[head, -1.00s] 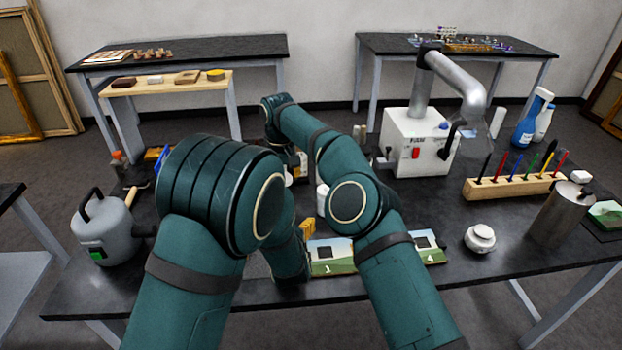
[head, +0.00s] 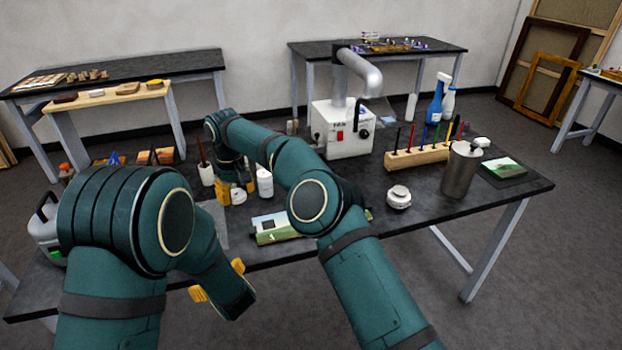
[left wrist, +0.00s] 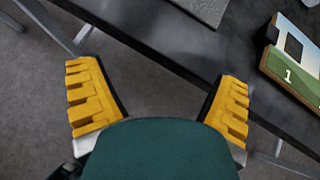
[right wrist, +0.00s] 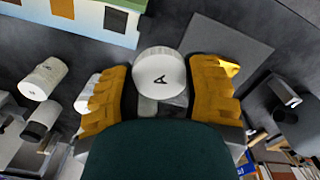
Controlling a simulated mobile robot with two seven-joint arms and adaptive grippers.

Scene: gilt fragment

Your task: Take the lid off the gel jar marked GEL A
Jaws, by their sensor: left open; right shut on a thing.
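My right gripper (head: 237,188) is shut on the white round lid (right wrist: 160,70) of the GEL A jar. The lid carries a black letter A and sits between the two yellow fingers in the right wrist view; it also shows as a small white shape in the head view (head: 239,197). Part of a clear-looking jar body (right wrist: 163,106) shows under the lid, the rest hidden by my wrist. I cannot tell whether lid and jar are apart. My left gripper (head: 219,281) is open and empty beyond the table's front edge; its spread fingers show in the left wrist view (left wrist: 160,78).
A white bottle (head: 264,184) and a cup with a brush (head: 206,174) stand close to the right gripper. A painted panel (head: 273,230) lies in front. A white machine with a duct (head: 341,128), a brush rack (head: 417,157) and a metal canister (head: 461,170) stand to the right.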

